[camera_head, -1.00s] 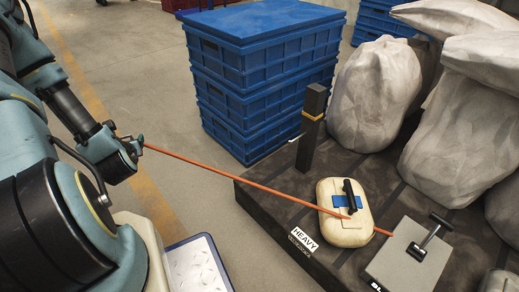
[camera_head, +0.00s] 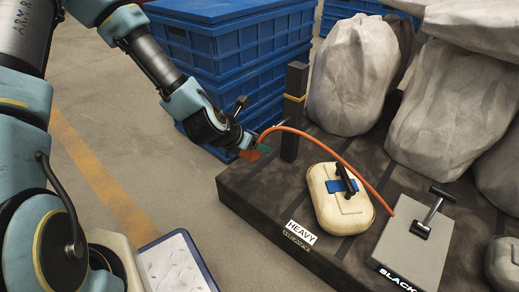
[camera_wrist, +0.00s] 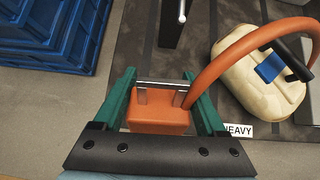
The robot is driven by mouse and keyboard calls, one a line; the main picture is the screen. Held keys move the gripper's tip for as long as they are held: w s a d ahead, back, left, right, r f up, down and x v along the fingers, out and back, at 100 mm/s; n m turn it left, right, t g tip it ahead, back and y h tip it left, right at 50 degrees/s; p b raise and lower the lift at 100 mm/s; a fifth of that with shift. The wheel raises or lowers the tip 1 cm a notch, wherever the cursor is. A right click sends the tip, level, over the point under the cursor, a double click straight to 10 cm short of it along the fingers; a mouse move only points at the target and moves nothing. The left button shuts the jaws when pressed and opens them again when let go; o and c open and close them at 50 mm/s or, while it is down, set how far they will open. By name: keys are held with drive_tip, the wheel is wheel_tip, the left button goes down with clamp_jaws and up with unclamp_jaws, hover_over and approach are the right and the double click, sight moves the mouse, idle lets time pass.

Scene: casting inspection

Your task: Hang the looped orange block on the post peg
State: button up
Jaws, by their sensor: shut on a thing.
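My gripper (camera_head: 254,148) is shut on the orange block (camera_wrist: 158,115), seen between its green fingers in the wrist view. A metal loop (camera_wrist: 165,83) stands on the block's far side. In the head view the block (camera_head: 249,155) shows just under the fingers, partly hidden. An orange cable (camera_head: 345,156) runs from the block in an arch to the right. Loop and peg are apart.
The dark platform (camera_head: 245,186) carries the post, a cream case (camera_head: 326,203) marked HEAVY, and a grey box (camera_head: 413,240) with a black handle. Grey sacks (camera_head: 352,85) stand behind. Blue crates (camera_head: 255,60) rise behind my arm.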

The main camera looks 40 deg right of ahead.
drive_tip(key=w+d+f+b, duration=0.1)
drive_tip(key=d, duration=0.9)
drive_tip(key=shift+d+f+b, duration=0.15)
drive_tip(key=shift+f+b, duration=0.15)
drive_tip(key=shift+b, duration=0.1)
idle(0.8)
drive_tip(key=shift+w, duration=0.1)
idle(0.4)
drive_tip(key=o, duration=1.3)
